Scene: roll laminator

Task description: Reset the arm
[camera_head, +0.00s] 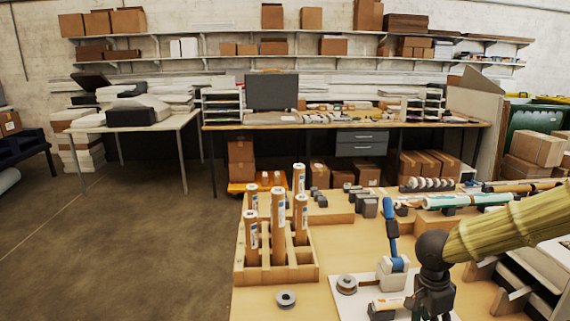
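My arm comes in from the right edge in a yellow-green ribbed sleeve (515,225). It ends in a black wrist joint. My gripper (430,312) hangs below it, pointing down, near the front edge of the picture at right of centre. Its fingertips are dark and partly cut off by the bottom edge, so its opening is unclear. A white base plate (352,284) with a blue-handled device (391,228) lies just left of and behind the gripper. I cannot tell whether the gripper touches anything.
A wooden rack (276,274) holds several upright brown rolls on the wooden table (345,243). A grey ring (286,299) lies in front. A long roll (468,200) lies near the arm at right. The floor at left (110,245) is clear.

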